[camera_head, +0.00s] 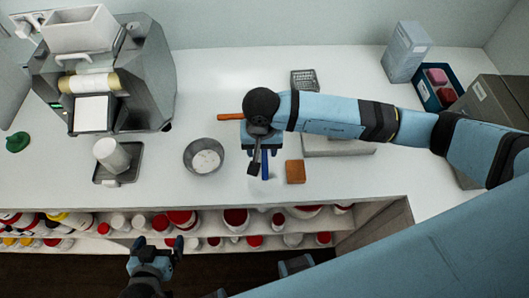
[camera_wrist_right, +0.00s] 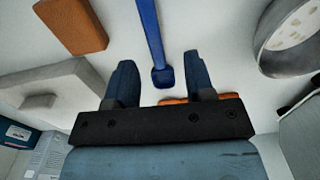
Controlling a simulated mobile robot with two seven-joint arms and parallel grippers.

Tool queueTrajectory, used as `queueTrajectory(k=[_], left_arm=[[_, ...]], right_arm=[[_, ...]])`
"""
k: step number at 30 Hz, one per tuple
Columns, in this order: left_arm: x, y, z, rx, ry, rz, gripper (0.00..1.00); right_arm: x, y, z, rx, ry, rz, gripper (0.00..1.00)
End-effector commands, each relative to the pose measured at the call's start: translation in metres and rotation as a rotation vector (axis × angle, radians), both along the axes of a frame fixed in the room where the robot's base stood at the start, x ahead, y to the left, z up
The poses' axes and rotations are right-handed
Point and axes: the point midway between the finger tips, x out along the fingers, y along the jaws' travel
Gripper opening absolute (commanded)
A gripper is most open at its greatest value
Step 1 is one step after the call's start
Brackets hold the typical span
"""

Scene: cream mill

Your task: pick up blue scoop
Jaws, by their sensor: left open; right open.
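The blue scoop (camera_head: 265,167) lies on the white counter, partly hidden under my right gripper in the head view. In the right wrist view its long blue handle (camera_wrist_right: 153,30) runs down from the top edge, and its near end lies between the two fingers. My right gripper (camera_wrist_right: 158,68) is open above it, with one finger on each side and clear space between them and the handle. In the head view my right gripper (camera_head: 257,150) points down at the counter. My left gripper (camera_head: 155,246) is open and empty in front of the shelf, below the counter.
A metal bowl (camera_head: 204,157) stands left of the scoop, and a brown block (camera_head: 295,171) lies right of it. An orange handle (camera_head: 230,117) lies behind. A grey slab (camera_head: 335,147) is further right. A mill (camera_head: 105,80) and white cup (camera_head: 111,155) stand left.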

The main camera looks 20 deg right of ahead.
Motion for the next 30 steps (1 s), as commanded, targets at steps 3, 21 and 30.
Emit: queueTrajectory(k=[3, 21, 30], left_arm=[[0.0, 0.0, 0.009, 0.0, 0.0, 0.0, 0.97], [0.0, 0.003, 0.015, 0.002, -0.002, 0.008, 0.97], [-0.001, 0.002, 0.015, 0.002, 0.002, 0.006, 0.97]], right_arm=[[-0.003, -0.004, -0.013, -0.002, 0.007, -0.002, 0.49], [-0.002, -0.007, -0.05, 0.0, 0.0, -0.001, 0.31], [-0.002, -0.007, -0.049, 0.0, 0.001, -0.001, 0.0]])
